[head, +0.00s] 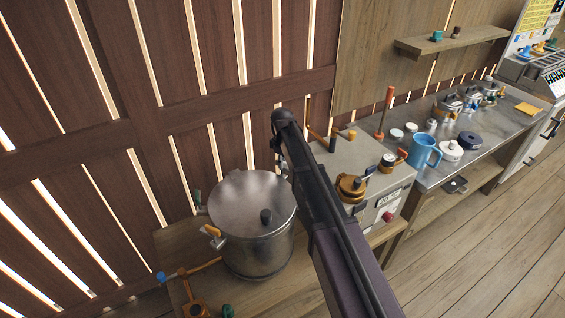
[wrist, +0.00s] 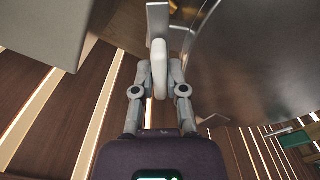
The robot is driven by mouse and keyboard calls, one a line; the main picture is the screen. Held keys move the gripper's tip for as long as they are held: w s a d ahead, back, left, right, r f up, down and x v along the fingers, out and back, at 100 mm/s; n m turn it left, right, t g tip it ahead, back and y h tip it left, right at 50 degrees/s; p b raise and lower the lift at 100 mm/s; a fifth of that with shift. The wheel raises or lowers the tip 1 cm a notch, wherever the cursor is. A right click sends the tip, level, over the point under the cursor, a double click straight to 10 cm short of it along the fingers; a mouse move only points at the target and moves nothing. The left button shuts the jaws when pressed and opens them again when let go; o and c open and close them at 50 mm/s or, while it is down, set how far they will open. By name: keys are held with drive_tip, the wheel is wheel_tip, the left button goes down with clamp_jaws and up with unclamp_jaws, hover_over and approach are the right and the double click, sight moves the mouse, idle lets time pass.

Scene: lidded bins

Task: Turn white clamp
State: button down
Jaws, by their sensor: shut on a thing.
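The white clamp (wrist: 160,58) is a pale, rounded lever in the wrist view, beside the wall of a metal bin and in front of a flat grey plate (wrist: 158,18). My gripper (wrist: 159,75) has one finger on each side of the clamp and is shut on it. In the head view, my gripper (head: 281,152) is at the right rear of the lidded metal bin (head: 262,245), largely hidden by my arm. I cannot make out the clamp clearly there.
The bin's lid (head: 240,195) has a dark knob. Other clamps, one green (head: 197,197) and one orange (head: 212,231), are on its left side. A grey box (head: 390,180) stands close on the right. A slatted wooden wall (head: 190,90) is behind. A blue mug (head: 424,152) stands farther right.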

drive_tip(key=c, duration=0.7)
unclamp_jaws()
drive_tip(key=shift+d, duration=0.1)
